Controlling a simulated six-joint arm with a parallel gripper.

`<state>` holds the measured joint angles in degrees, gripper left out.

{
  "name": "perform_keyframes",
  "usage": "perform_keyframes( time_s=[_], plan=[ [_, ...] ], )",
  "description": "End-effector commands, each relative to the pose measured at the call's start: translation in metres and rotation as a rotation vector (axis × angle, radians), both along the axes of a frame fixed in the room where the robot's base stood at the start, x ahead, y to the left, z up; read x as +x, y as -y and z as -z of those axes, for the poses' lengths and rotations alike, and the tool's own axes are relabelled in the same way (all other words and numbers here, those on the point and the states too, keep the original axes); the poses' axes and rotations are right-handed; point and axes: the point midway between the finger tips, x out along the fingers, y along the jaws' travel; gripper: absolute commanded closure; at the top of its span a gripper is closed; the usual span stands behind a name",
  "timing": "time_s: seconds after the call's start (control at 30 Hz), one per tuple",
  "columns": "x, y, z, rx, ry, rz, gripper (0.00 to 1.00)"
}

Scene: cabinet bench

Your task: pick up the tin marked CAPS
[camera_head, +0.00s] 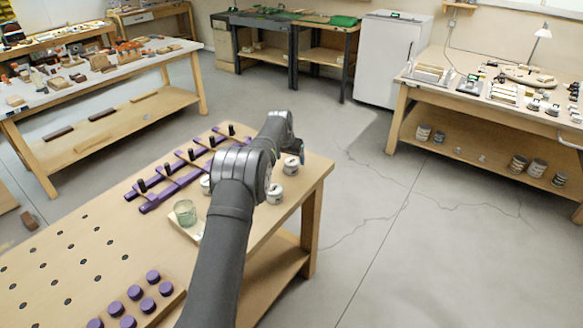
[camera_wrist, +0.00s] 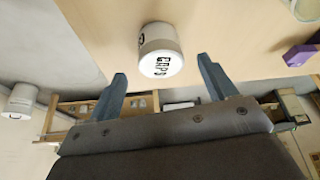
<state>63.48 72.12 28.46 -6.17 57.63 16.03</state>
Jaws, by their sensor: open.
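The tin marked CAPS (camera_wrist: 160,52) is in the wrist view, a white round tin with dark lettering on its end and a tan band round its side. It stands on the wooden bench top. My gripper (camera_wrist: 162,70) is open, with one blue-grey finger to each side of the tin in the picture. The jaws hold nothing, and I see no contact with the tin.
A purple rack with dark pegs (camera_head: 180,178) lies left of my arm, with a greenish glass jar (camera_head: 185,212) nearby. Purple round pieces (camera_head: 137,292) sit on a block at the front.

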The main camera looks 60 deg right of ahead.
Motion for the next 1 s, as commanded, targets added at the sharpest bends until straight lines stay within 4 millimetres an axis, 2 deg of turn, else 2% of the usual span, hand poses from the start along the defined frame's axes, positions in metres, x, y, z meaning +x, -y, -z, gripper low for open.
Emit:
perform_keyframes(
  time_s=[0.33,0.5,0.73,1.0],
  plan=[
    [0.004,0.014,0.039,0.001,-0.001,-0.001,0.23],
    [0.005,0.017,0.046,0.001,0.000,-0.001,0.23],
    [0.005,0.017,0.046,0.000,0.001,-0.001,0.23],
    [0.005,0.017,0.046,0.000,0.001,-0.001,0.73]
  ],
)
